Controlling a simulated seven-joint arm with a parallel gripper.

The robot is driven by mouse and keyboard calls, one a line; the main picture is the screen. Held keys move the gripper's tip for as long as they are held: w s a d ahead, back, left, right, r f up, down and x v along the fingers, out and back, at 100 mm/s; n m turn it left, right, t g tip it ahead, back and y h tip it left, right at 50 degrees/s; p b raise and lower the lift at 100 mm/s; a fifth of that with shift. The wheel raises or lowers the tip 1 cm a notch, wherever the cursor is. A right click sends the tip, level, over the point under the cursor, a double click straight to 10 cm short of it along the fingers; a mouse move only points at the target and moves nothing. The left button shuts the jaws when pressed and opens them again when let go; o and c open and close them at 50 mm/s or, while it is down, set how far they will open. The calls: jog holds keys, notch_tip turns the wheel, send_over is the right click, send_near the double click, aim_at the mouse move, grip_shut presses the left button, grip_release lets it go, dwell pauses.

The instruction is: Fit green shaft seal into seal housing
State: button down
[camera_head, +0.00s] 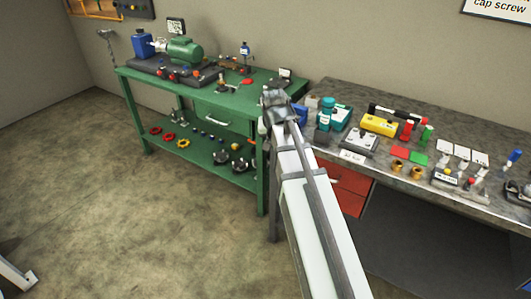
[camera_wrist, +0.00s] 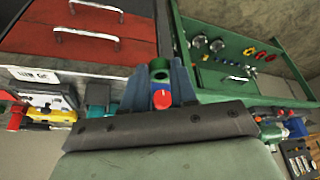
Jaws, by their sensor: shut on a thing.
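My gripper (camera_wrist: 160,75) is at the end of my raised arm. In the head view its end (camera_head: 272,103) shows over the gap between the green bench and the grey bench. I cannot single out the seal housing. A green pump motor (camera_head: 184,50) stands on the green bench's dark base plate.
The green bench (camera_head: 218,99) carries the blue pump unit (camera_head: 143,45) and small parts, with several parts on its lower shelf. The floor in front is clear.

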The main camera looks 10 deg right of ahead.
jog(key=s+d+r+m+h, duration=0.1)
jog(key=s+d+m, duration=0.15)
jog(key=d, duration=0.85)
jog(key=s+d+r+m+g+h, duration=0.1)
jog(key=s+d+r+m, duration=0.15)
jog(key=d, duration=0.85)
jog(key=s+d+r+m, duration=0.1)
jog(key=s+d+m, duration=0.15)
jog(key=d, duration=0.95)
jog(key=s+d+m+g, duration=0.1)
jog(key=s+d+m, duration=0.1)
jog(key=s+d, duration=0.7)
jog(key=s+d+f+m+g, duration=0.1)
jog(key=s+d+m, duration=0.2)
jog(key=s+d, duration=0.7)
jog(key=s+d+f+m+g+h, duration=0.1)
jog(key=s+d+m, duration=0.2)
jog(key=s+d, duration=0.7)
jog(key=shift+d+f+m+g, duration=0.1)
jog(key=shift+d+m+g, duration=0.25)
jog(key=shift+d, duration=8.15)
jog(key=shift+f, duration=0.15)
jog(key=shift+f, duration=2.05)
